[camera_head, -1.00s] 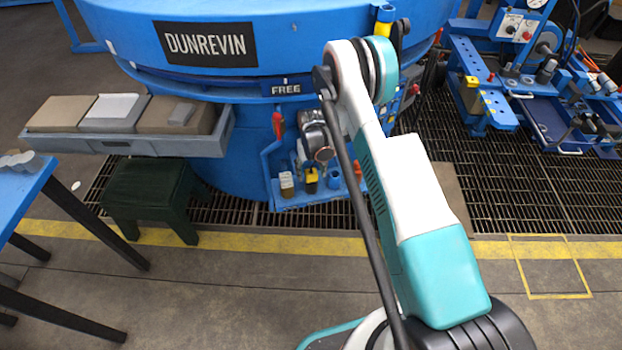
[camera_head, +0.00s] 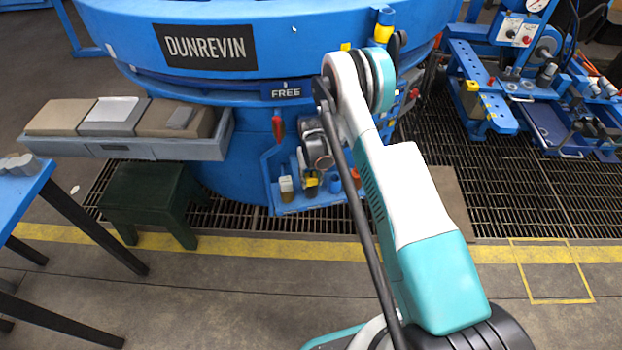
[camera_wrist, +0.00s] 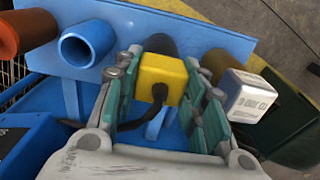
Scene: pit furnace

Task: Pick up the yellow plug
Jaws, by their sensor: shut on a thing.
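The yellow plug (camera_wrist: 162,78) is a yellow block with a black cable at its near face. It sits between the fingers of my gripper (camera_wrist: 163,70), which is shut on it. A dark cylinder (camera_wrist: 160,44) shows just behind the plug in the wrist view. In the head view the yellow plug (camera_head: 311,182) is small, on the low blue shelf (camera_head: 300,207) of the furnace. My gripper shows just above it there, partly hidden by my arm, and its fingertips are hard to make out. I cannot tell whether the plug is still seated in its holder.
A white lettered plug (camera_wrist: 250,95) on a brown holder stands close to the right finger. A blue tube (camera_wrist: 88,45) and an orange-brown tube (camera_wrist: 25,31) stand to the left. A red-handled lever (camera_head: 277,128) rises left of the shelf. A dark green stool (camera_head: 148,195) stands further left.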

